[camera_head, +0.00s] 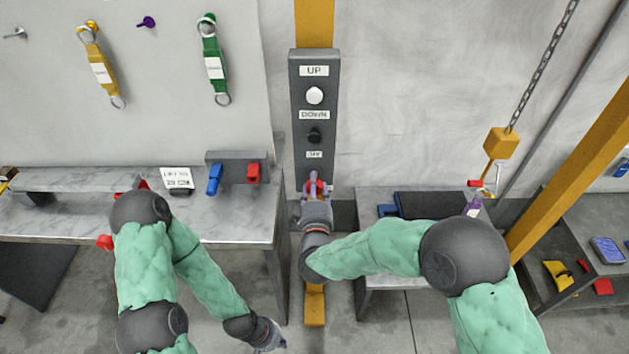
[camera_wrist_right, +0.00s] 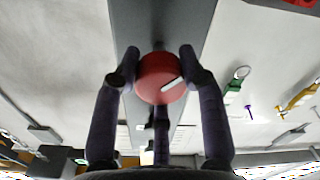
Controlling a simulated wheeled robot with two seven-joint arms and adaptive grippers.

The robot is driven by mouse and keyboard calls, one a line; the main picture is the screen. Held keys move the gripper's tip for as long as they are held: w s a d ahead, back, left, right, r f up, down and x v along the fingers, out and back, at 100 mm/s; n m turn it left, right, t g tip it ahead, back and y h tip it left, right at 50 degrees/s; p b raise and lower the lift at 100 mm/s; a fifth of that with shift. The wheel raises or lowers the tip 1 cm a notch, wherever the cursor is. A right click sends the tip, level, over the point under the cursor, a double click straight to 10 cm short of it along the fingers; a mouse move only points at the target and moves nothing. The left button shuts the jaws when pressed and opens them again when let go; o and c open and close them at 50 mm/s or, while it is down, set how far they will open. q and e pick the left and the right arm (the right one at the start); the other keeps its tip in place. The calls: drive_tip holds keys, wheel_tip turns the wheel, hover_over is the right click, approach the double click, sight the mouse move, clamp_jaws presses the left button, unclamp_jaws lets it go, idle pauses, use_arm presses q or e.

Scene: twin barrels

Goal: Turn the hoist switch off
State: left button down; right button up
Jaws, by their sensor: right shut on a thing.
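The hoist control panel (camera_head: 303,134) is a tall dark grey box on a yellow post. It has a white UP button (camera_head: 314,95), a black DOWN button (camera_head: 314,136) and an OFF label (camera_head: 314,154). Below the label is the red rotary switch (camera_head: 314,187).
A chain with a yellow hoist block and hook (camera_head: 500,143) hangs at the right. A marble-topped bench (camera_head: 230,215) at the left holds blue and red items. A yellow strap (camera_head: 102,70) and a green strap (camera_head: 213,65) hang on the wall. A slanted yellow beam (camera_head: 570,140) stands at the right.

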drive_tip(key=n+p, duration=0.2)
drive_tip(key=n, duration=0.2)
drive_tip(key=shift+n+p, duration=0.3)
drive_tip(key=shift+p, duration=0.1)
drive_tip(key=shift+f+n+p, duration=0.1)
drive_tip(key=shift+n+p, duration=0.9)
drive_tip(key=shift+n, duration=0.9)
drive_tip(key=o, duration=1.2)
drive_tip(key=shift+c, duration=0.2)
drive_tip(key=shift+s, duration=0.15)
drive_tip(key=s, duration=1.1)
drive_tip(key=shift+s+r, duration=0.25)
drive_tip(key=shift+s, duration=0.15)
